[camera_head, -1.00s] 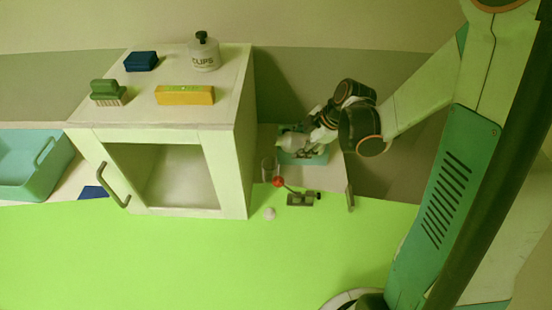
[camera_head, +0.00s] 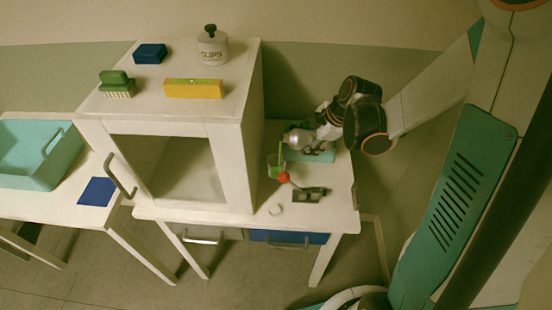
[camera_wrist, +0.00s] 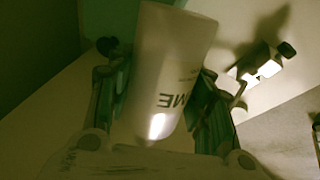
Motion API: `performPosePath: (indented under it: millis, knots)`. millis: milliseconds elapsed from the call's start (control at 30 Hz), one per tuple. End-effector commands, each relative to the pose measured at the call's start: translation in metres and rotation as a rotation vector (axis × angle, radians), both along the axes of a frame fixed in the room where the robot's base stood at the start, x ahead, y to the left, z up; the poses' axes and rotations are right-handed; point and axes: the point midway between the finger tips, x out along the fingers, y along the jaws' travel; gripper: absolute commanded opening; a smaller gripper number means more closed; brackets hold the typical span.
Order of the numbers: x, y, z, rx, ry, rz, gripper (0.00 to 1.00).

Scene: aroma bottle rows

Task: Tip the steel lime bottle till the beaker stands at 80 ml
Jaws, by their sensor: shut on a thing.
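The steel lime bottle (camera_head: 299,138) is tilted, its mouth end toward the left, in the head view. My gripper (camera_head: 316,134) is shut on it. In the wrist view the bottle (camera_wrist: 172,65) fills the space between the fingers, with the letters "ME" upside down on its label. A thin green stream (camera_head: 282,149) falls from the mouth into the clear beaker (camera_head: 269,163). Green liquid shows low in the beaker, whose scale is too small to read. The beaker stands on the table left of my gripper.
A teal mat (camera_head: 322,156) lies under my gripper. A white cabinet (camera_head: 247,150) stands close on the left. A teal bin (camera_head: 30,165) is far left.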

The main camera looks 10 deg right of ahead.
Motion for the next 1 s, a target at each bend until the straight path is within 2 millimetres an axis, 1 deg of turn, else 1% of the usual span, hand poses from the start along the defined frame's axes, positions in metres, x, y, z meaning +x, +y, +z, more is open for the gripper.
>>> performPosePath:
  millis: [1000]
  knots:
    - [0.0, 0.0027, -0.0009, -0.06, 0.003, 0.001, 0.14]
